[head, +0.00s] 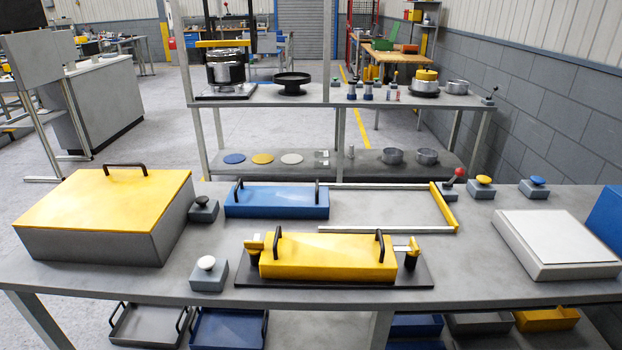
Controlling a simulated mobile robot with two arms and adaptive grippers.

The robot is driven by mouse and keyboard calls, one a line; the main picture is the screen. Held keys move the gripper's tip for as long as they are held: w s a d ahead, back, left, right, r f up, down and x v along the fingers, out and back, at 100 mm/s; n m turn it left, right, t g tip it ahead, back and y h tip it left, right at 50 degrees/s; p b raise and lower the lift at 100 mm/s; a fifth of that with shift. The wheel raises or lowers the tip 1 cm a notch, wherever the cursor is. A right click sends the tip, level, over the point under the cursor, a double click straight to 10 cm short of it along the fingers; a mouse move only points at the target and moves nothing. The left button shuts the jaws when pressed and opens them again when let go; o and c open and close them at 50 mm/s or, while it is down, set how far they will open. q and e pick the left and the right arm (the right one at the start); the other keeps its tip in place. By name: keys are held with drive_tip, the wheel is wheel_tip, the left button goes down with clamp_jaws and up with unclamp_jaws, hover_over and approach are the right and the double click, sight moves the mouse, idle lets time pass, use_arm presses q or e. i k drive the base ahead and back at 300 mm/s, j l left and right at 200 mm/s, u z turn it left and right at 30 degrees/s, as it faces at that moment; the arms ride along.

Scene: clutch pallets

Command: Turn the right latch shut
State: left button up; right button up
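A yellow box (325,262) with two black upright handles sits on a black base plate (420,272) near the front middle of the table. The right latch (407,247) stands at the box's right end. It has a black post and a yellow piece on top, with a light-coloured part reaching toward the box. Whether it is turned shut is too small to tell. The left latch (255,246) stands at the box's left end, also with a yellow top on a black post. Neither of my grippers is in the head view.
A blue block with handles (277,203) lies behind the yellow box, beside a rail frame (446,208). A large yellow-lidded box (95,235) stands left; a white-topped box (556,242) stands right. Button boxes (208,275) stand around the table (470,290).

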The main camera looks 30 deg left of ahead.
sight(255, 247)
drive_tip(key=u, duration=1.4)
